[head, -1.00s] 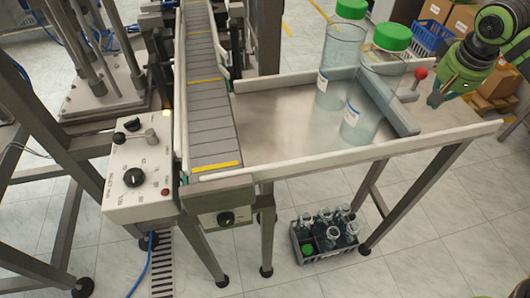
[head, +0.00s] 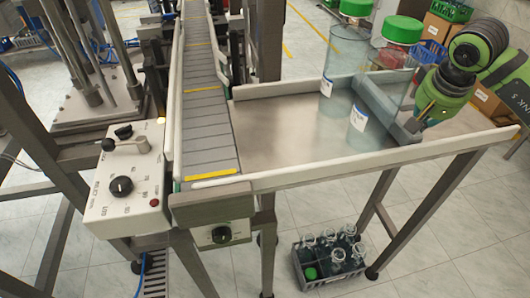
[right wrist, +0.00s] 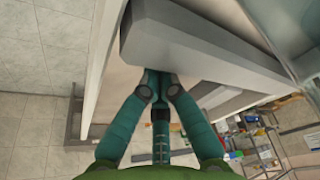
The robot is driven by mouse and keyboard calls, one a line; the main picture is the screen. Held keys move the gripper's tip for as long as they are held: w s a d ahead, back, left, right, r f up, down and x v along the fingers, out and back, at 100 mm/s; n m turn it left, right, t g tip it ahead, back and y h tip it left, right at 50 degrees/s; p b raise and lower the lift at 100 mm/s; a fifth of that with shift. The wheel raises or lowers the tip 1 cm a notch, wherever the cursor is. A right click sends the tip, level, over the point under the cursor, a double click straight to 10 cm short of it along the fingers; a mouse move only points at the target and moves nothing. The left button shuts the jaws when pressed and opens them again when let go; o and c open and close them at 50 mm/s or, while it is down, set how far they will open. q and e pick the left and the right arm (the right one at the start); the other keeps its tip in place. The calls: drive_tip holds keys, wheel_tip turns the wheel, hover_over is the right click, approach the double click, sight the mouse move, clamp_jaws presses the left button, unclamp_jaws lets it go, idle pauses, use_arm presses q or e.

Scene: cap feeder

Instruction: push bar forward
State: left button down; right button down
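The grey bar (head: 381,108) lies across the metal table near its right end, behind two clear jars. In the right wrist view the bar (right wrist: 190,42) fills the upper middle. My right gripper (head: 424,117) is low over the table at the bar's right side, close against it. In the right wrist view its teal fingers (right wrist: 158,78) come together at the bar's near side; I cannot tell whether they touch it. My left gripper is not in view.
Two clear jars with green caps, a far one (head: 344,60) and a near one (head: 368,95), stand left of the bar. The metal table (head: 275,125) is clear between them and the conveyor (head: 207,120). A low white rail (head: 330,172) edges the table. A bottle crate (head: 328,262) is below.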

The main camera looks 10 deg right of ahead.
sight(350, 144)
drive_tip(key=a, duration=0.5)
drive_tip(key=s+a, duration=0.1)
drive_tip(key=a, duration=0.4)
drive_tip(key=a+p, duration=0.1)
drive_tip(key=a, duration=0.5)
drive_tip(key=shift+s, duration=0.2)
drive_tip(key=a, duration=0.6)
drive_tip(key=s+a, duration=0.1)
drive_tip(key=a, duration=0.5)
drive_tip(key=a+b, duration=0.1)
drive_tip(key=a, duration=0.5)
drive_tip(key=shift+s+a, duration=0.1)
drive_tip(key=shift+s, duration=0.1)
drive_tip(key=shift+a+r, duration=0.1)
drive_tip(key=shift+r, duration=0.15)
wheel_tip(350, 144, up, 10)
drive_tip(key=d+p, duration=0.2)
drive_tip(key=p, duration=0.3)
drive_tip(key=shift+f, duration=0.2)
